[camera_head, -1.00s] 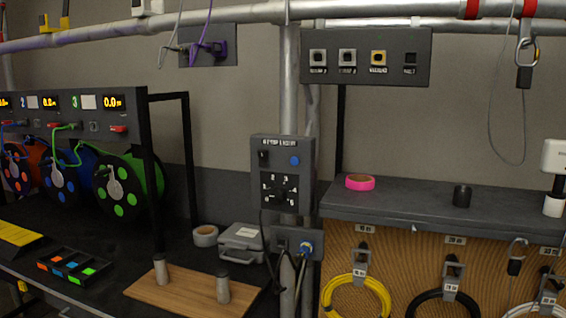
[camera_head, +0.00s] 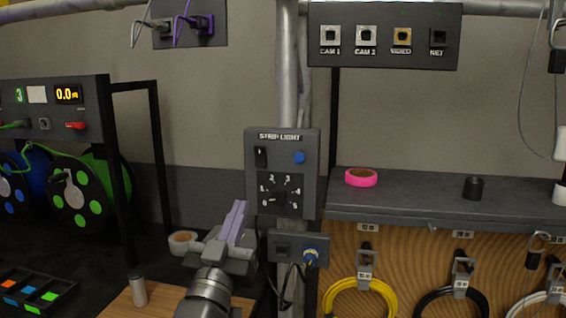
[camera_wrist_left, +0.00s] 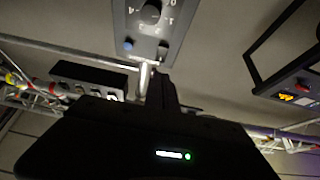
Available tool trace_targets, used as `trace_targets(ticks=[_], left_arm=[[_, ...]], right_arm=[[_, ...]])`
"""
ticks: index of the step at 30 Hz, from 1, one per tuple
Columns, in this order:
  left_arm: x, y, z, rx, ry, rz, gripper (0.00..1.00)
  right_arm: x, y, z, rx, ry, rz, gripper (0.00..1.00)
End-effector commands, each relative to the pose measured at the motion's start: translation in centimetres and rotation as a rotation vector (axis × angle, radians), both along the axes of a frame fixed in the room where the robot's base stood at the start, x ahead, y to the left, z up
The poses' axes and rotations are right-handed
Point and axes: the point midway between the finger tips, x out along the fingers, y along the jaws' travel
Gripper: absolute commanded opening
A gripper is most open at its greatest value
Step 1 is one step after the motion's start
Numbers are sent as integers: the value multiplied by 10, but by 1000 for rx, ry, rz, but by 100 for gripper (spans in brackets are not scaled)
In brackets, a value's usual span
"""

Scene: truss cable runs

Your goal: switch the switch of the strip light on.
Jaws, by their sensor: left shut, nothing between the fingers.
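The strip light box (camera_head: 308,180) is a grey panel on the metal post, labelled STRIP LIGHT. Its small black switch (camera_head: 261,157) is at the upper left, beside a blue button (camera_head: 299,157) and above a numbered dial (camera_head: 278,197). In the left wrist view the box appears upside down, with the switch (camera_wrist_left: 163,48) clear of the fingers. My left gripper (camera_head: 238,207) is shut and empty, below and left of the switch, in front of the box's lower left side. Contact with the box cannot be told. My right gripper is out of view.
A socket box (camera_head: 317,247) with a plugged blue cable is below the panel. A grey shelf (camera_head: 420,197) with pink tape (camera_head: 361,177) is at right. A reel rack (camera_head: 118,170) stands left. The wall space left of the panel is clear.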

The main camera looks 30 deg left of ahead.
Motion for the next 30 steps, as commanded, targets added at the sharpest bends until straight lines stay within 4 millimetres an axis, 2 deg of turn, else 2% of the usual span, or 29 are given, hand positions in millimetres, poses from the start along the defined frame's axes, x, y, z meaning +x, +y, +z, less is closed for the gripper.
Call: trace_targets(ticks=[11,17,23,30], left_arm=[[-1,0,3,18,-9,12,0],[4,2,7,18,-8,12,0],[25,9,19,17,-6,11,0],[65,23,42,17,-6,11,0]], right_arm=[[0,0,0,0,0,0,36],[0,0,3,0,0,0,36],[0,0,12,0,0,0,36],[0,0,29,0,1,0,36]])
